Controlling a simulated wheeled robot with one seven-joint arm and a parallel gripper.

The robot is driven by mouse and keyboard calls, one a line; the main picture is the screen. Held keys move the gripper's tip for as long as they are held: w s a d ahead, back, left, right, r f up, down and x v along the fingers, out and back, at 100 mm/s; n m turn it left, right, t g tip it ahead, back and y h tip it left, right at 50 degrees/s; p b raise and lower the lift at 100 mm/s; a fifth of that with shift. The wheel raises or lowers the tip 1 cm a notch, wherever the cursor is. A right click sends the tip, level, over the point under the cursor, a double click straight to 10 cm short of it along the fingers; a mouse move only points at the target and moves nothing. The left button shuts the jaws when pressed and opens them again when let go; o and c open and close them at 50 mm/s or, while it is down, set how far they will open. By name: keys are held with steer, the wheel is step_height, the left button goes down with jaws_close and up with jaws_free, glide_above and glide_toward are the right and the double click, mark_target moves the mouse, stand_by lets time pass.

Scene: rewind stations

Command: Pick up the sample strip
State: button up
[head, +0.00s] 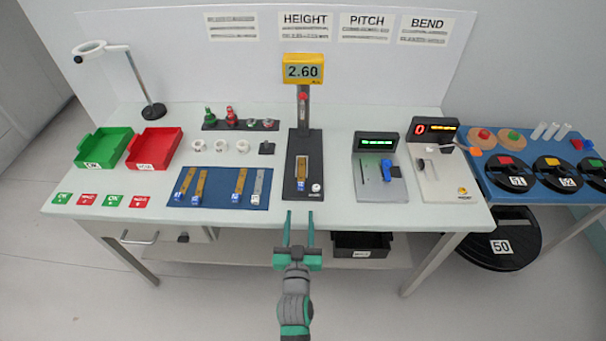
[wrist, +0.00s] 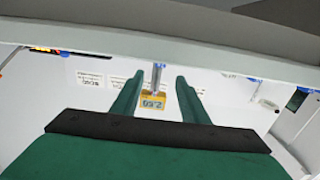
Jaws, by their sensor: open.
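One more brown strip (head: 302,170) rests on the black base of the height gauge (head: 316,150), whose yellow display (head: 303,71) reads 2.60. Which strip the task means I cannot tell. My gripper (head: 300,214) is open and empty at the bench's front edge, apart from every strip. The wrist view shows its two green fingers (wrist: 157,95).
A green tray (head: 103,148) and a red tray (head: 154,148) stand at the left, beside a ring lamp (head: 150,90). The pitch station (head: 380,185) and bend station (head: 445,175) stand right of the gauge. A black bin (head: 362,244) hangs below the bench.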

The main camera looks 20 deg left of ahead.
mark_target(300, 188)
steer(key=x, duration=0.6)
steer(key=shift+w+a+r, duration=0.1)
steer(key=shift+w+r, duration=0.1)
steer(key=shift+x, duration=0.85)
steer(key=shift+f+x, duration=0.2)
steer(key=shift+x, duration=1.8)
jaws_close()
